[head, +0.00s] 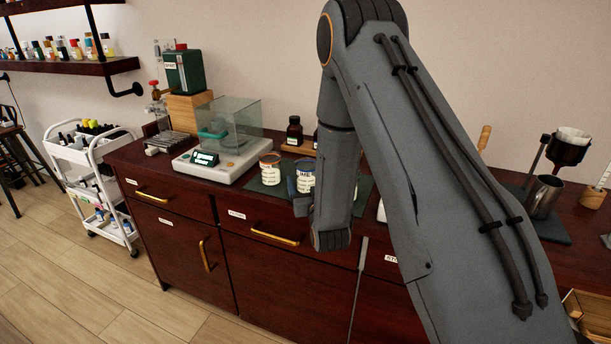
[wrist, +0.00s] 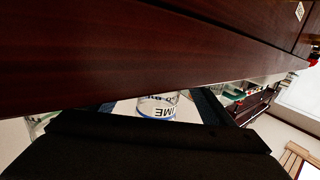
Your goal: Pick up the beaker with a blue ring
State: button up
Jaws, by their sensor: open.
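The beaker with a blue ring (head: 305,177) stands on a dark mat on the counter, with a pale printed label. My arm hides part of its right side in the head view. In the wrist view the blue-ringed beaker (wrist: 157,108) appears upside down, between the two dark fingers of my gripper (wrist: 153,103). The fingers are apart, with no clear contact on the beaker. In the head view my gripper (head: 302,203) is low at the counter's front edge, just in front of the beaker, and mostly hidden by my wrist.
A second labelled beaker with a brownish ring (head: 270,170) stands close to the left. A balance with a glass shield (head: 215,158) is farther left. Dark brown bottles (head: 294,131) stand behind. Drawers with brass handles (head: 275,237) lie below the counter edge.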

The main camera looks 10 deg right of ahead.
jog(key=shift+w, duration=1.05)
jog(key=c, duration=1.4)
jog(key=shift+c, duration=0.3)
